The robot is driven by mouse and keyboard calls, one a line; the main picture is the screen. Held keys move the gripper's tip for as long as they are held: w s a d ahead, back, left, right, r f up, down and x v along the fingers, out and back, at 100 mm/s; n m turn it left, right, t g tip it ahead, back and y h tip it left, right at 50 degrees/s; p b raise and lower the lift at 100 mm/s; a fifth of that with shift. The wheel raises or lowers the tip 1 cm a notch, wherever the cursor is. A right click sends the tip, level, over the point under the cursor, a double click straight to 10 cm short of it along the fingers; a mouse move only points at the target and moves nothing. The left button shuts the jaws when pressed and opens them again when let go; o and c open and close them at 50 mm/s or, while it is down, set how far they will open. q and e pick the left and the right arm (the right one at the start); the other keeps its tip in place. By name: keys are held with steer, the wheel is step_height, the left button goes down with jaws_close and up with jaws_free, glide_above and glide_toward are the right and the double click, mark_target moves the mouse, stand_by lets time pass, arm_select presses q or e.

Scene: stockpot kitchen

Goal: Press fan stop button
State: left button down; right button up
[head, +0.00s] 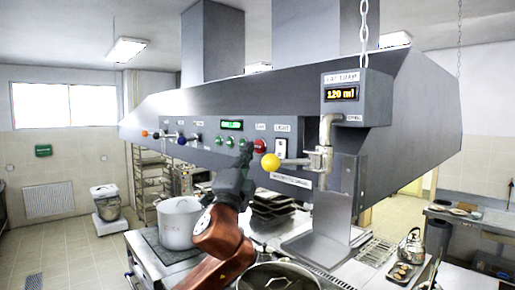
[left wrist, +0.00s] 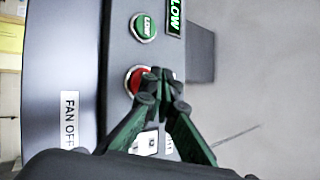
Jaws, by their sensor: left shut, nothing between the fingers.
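The red fan stop button (head: 260,146) is on the front face of the grey hood, at the right end of a row of green buttons (head: 230,142). In the left wrist view the red button (left wrist: 134,80) is partly covered by my fingertips, and a "FAN OFF" label (left wrist: 70,120) is beside it. My left gripper (head: 247,150) is shut and empty, its tips right at the red button; it also shows in the left wrist view (left wrist: 161,76). I cannot tell whether the tips touch the button. My right gripper is not in view.
A yellow ball knob (head: 270,161) on a lever and a pipe (head: 325,145) stick out right of the button. A light switch (head: 281,149) is beside it. A large pot (head: 180,224) and stacked dark trays (head: 270,205) stand below.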

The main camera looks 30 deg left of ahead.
arm_select(q)
steer(key=shift+w+d, duration=0.1)
steer(key=shift+w, duration=0.05)
stand_by(0.4)
steer(key=shift+w+d, duration=0.15)
steer(key=shift+w, duration=0.1)
steer(key=shift+w+d+p, duration=0.1)
steer(key=shift+w+p, duration=0.2)
steer(key=shift+w, duration=0.1)
stand_by(0.8)
steer(key=shift+s, duration=0.1)
steer(key=shift+s+a, duration=0.3)
steer(key=shift+s, duration=0.4)
steer(key=shift+b, duration=0.3)
steer(key=shift+s+a+b, duration=0.2)
steer(key=shift+s+a, duration=0.1)
steer(key=shift+s, duration=0.45)
steer(key=shift+s+a+b, duration=0.2)
steer(key=shift+s+a, duration=0.15)
steer(key=shift+s, duration=0.45)
steer(key=shift+s+a+b, duration=0.2)
steer(key=shift+s+a, duration=0.1)
steer(key=shift+s, duration=0.45)
